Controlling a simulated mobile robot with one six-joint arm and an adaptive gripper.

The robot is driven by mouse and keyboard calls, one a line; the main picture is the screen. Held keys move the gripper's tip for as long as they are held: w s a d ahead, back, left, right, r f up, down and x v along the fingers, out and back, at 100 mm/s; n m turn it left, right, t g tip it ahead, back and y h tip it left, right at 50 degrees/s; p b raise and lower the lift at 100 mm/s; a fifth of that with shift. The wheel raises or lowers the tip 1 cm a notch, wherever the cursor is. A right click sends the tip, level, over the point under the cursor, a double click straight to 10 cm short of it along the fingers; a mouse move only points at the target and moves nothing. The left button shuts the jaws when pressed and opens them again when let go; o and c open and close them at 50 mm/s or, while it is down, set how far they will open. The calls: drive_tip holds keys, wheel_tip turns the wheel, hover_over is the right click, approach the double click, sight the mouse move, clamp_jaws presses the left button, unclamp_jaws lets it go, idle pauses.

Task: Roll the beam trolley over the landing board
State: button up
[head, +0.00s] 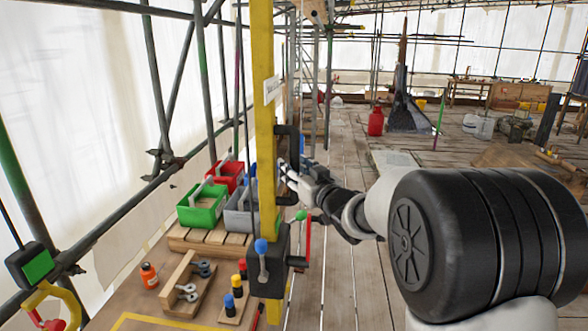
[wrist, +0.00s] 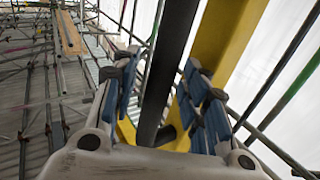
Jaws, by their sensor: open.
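My gripper (head: 287,170) is at the yellow upright post (head: 264,90), beside a black bar handle (head: 293,140) on its right side. In the wrist view my gripper (wrist: 162,75) is open, with blue-padded fingers on either side of a black bar (wrist: 168,55). The bar runs between the fingers without visible clamping; I cannot tell whether they touch it. The yellow post (wrist: 225,45) stands close behind. I cannot clearly make out the beam trolley. A pale flat panel (head: 396,160) lies on the floor, but I cannot tell whether it is the landing board.
Green (head: 202,206) and red (head: 226,176) bins stand left.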

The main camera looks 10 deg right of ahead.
drive_tip(key=shift+w+a, duration=0.1)
drive_tip(key=shift+w, duration=0.2)
drive_tip(key=shift+c, duration=0.5)
clamp_jaws()
